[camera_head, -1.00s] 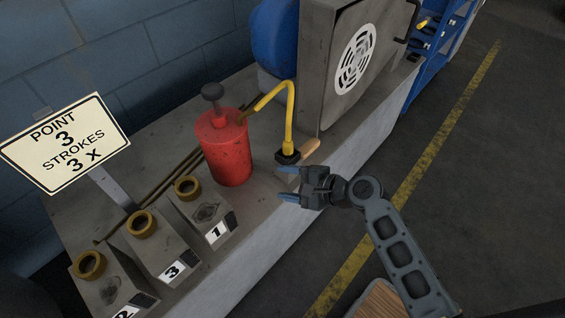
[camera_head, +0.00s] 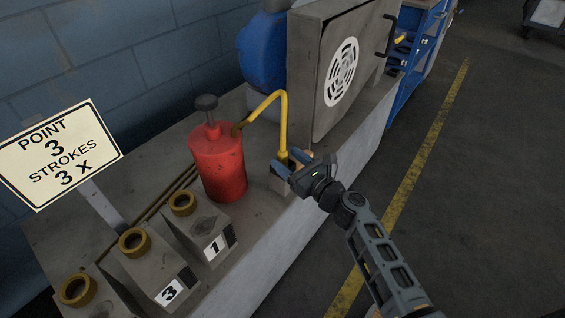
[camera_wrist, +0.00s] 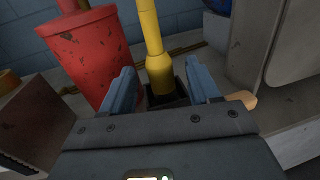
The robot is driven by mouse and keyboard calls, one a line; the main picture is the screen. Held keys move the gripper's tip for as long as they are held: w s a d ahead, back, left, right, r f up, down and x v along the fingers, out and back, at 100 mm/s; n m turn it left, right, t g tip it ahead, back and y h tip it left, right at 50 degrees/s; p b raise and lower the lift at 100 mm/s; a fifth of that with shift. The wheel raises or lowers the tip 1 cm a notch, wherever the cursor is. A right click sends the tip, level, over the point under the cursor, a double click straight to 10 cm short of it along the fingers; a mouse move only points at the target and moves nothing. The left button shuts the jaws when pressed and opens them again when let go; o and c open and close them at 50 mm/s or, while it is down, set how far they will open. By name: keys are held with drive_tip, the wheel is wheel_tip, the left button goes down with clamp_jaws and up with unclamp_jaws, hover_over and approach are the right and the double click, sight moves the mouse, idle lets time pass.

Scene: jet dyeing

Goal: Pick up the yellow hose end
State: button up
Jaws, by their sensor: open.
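The yellow hose (camera_head: 266,101) runs from the red pump can (camera_head: 218,163) up and over, then down to its end. The yellow hose end (camera_wrist: 158,70) stands upright in a dark square holder (camera_wrist: 182,91) in the wrist view. My gripper (camera_head: 284,160) is open, with its blue fingers around the hose end, one on each side. In the wrist view my fingers (camera_wrist: 164,92) show a gap to the hose end on both sides. The hose end's lower tip is hidden in the holder.
Blocks with brass rings, labelled 3 (camera_head: 150,262) and 1 (camera_head: 203,228), stand left on the bench. A sign (camera_head: 61,155) reads "POINT 3 STROKES 3 X". A grey vented housing (camera_head: 330,100) stands close behind the hose.

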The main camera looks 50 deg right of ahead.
drive_tip(key=w, duration=0.4)
drive_tip(key=shift+w+d, duration=0.2)
drive_tip(key=shift+d, duration=0.15)
drive_tip(key=shift+r, duration=0.1)
clamp_jaws()
drive_tip(key=shift+r+p, duration=0.35)
drive_tip(key=shift+r, duration=0.25)
drive_tip(key=s+d+r+p, duration=0.4)
drive_tip(key=s+d+r, duration=0.3)
drive_tip(key=d+r, duration=0.2)
drive_tip(key=shift+s+r, duration=0.15)
drive_tip(key=shift+r, duration=0.25)
